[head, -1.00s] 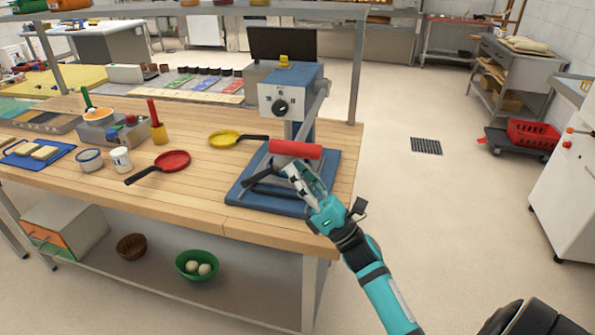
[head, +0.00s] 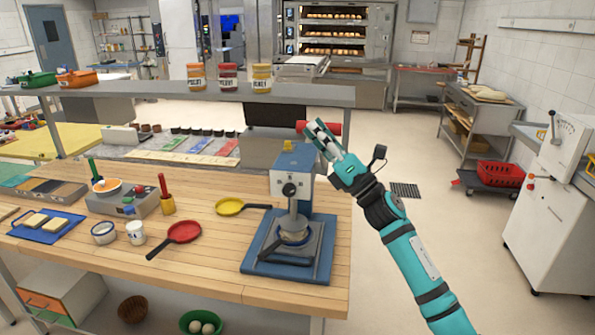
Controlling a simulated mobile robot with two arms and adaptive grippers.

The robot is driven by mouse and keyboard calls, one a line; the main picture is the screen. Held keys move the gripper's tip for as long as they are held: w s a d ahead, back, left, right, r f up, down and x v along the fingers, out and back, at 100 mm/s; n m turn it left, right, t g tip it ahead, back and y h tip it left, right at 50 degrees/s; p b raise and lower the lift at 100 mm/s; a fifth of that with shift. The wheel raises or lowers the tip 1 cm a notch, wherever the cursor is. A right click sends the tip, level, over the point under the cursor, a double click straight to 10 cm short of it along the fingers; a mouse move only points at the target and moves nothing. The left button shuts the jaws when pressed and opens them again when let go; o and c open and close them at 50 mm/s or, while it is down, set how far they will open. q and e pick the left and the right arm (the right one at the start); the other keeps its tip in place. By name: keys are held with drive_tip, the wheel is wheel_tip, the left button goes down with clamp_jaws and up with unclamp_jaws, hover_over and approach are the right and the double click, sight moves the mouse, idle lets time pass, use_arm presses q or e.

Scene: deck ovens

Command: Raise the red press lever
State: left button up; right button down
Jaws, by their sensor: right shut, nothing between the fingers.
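The blue and white press (head: 293,172) stands on its blue base (head: 318,265) at the right end of the wooden counter. Its red lever (head: 335,128) is up, with the red grip above the press head. My right gripper (head: 315,127) is at the grip, its fingers in front of it and hiding its middle. The fingers are closed with nothing between them; whether they touch the grip I cannot tell. My left gripper is out of view.
A yellow pan (head: 229,207) and a red pan (head: 184,232) lie left of the press. A shelf (head: 190,92) with several jars runs behind it. The floor right of the counter is open, with a red crate (head: 498,174) further back.

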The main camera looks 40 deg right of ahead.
drive_tip(key=w+d+r, duration=0.1)
drive_tip(key=d+r, duration=0.1)
drive_tip(key=shift+w+d+r, duration=0.3)
drive_tip(key=shift+w+d, duration=0.05)
drive_tip(key=shift+d, duration=0.05)
drive_tip(key=shift+w+d+r, duration=0.3)
drive_tip(key=shift+d+r, duration=0.05)
drive_tip(key=shift+d, duration=0.15)
drive_tip(key=shift+w+d+r, duration=0.25)
drive_tip(key=shift+d+r, duration=0.05)
drive_tip(key=shift+d, duration=0.2)
drive_tip(key=shift+w+d+r, duration=0.4)
drive_tip(key=shift+r, duration=0.2)
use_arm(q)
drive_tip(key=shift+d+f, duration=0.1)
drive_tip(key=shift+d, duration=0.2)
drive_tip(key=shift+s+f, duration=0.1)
